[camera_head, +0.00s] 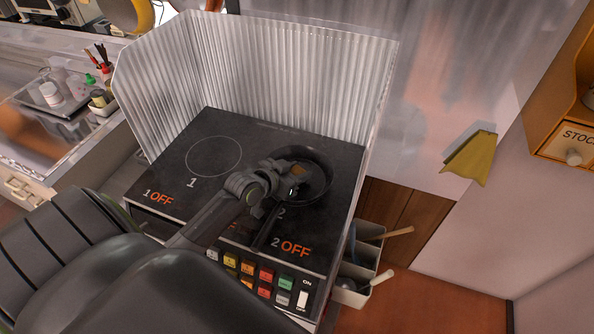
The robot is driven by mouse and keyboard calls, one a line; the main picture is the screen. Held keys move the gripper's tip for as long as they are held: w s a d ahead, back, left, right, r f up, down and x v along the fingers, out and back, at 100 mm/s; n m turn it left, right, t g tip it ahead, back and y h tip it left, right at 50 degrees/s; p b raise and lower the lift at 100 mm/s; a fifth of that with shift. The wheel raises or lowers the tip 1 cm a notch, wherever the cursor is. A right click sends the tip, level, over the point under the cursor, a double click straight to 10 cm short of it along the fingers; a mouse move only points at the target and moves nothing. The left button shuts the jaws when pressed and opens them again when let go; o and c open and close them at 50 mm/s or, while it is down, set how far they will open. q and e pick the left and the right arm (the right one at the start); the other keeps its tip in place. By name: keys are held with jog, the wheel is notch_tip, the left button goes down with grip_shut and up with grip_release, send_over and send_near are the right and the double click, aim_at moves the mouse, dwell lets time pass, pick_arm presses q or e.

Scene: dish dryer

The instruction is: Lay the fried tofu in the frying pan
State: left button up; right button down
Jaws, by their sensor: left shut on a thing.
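The black frying pan (322,189) sits on the right burner of the stove, its handle pointing toward the front edge. My left gripper (291,176) reaches over the left part of the pan. It is shut on the fried tofu (298,169), a small brown piece that shows at the fingertips, over the pan's inside. The fingers hide part of the tofu, and I cannot tell whether it touches the pan bottom. My right gripper is not in view.
The black stove (235,130) has an empty left burner (213,156) and reads off on both sides. A corrugated metal guard (260,70) stands behind and beside it. Bins with utensils (358,275) hang at the right. Bottles (52,95) stand on the left counter.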

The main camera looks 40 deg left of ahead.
pick_arm(q)
jog(key=shift+f, duration=0.3)
jog(key=shift+s+d+f+b, duration=0.1)
jog(key=shift+s+f+b, duration=0.25)
jog(key=shift+b, duration=0.1)
jog(key=o, duration=1)
jog(key=shift+f, duration=0.15)
jog(key=shift+w+r+p, duration=0.2)
jog(key=shift+r+p, duration=0.4)
jog(key=shift+r, duration=0.1)
jog(key=v, duration=1.2)
jog(key=shift+r, duration=0.1)
jog(key=shift+w, duration=0.1)
